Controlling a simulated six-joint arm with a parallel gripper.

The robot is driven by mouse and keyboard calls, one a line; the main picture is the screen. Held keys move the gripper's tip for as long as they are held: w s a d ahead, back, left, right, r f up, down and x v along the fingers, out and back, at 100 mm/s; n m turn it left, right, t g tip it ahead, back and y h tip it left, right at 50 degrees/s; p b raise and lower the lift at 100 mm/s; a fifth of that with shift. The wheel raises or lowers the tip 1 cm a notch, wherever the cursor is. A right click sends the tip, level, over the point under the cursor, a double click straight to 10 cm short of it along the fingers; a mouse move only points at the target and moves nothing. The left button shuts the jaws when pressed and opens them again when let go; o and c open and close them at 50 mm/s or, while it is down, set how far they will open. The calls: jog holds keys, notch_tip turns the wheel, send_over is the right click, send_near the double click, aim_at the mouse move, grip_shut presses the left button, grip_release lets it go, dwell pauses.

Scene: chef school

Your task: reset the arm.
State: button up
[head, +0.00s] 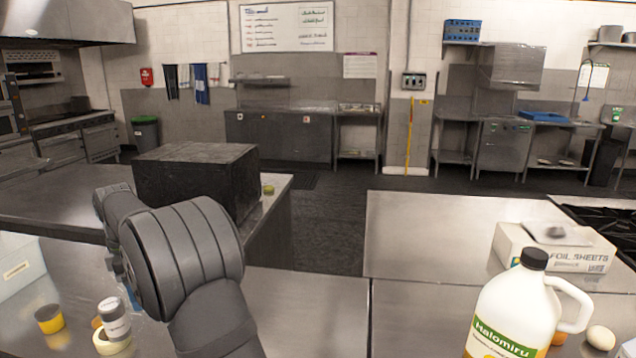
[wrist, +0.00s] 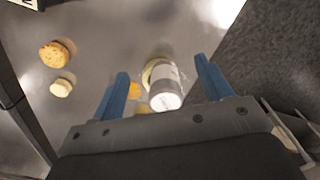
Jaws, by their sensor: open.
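My gripper (wrist: 162,68) is open in the wrist view, with its two blue fingers spread wide apart. A white and grey cylindrical container (wrist: 166,84) shows between the fingers in that view; I cannot tell whether it is level with them or below. No finger visibly touches it. In the head view the same container (head: 115,318) stands on the steel counter at lower left, close to my arm. My bent grey arm crosses the lower left and hides most of the gripper there.
A pale round item (head: 112,343) and a yellow, dark-topped item (head: 48,318) are near the container. A large black box (head: 195,180) stands behind my arm. A white jug (head: 510,315) and a foil box (head: 550,250) are at right. The middle counter (head: 315,310) is clear.

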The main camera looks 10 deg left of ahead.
jog(key=w+d+m, duration=0.3)
jog(key=d, duration=0.8)
jog(key=w+d+f+m, duration=0.1)
jog(key=w+d+m, duration=0.15)
jog(key=d, duration=0.85)
jog(key=w+d+m, duration=0.2)
jog(key=w+d, duration=0.1)
jog(key=d, duration=0.8)
jog(key=a+f, duration=0.4)
jog(key=a, duration=0.4)
jog(key=shift+w+a+f, duration=0.2)
jog(key=shift+f, duration=0.15)
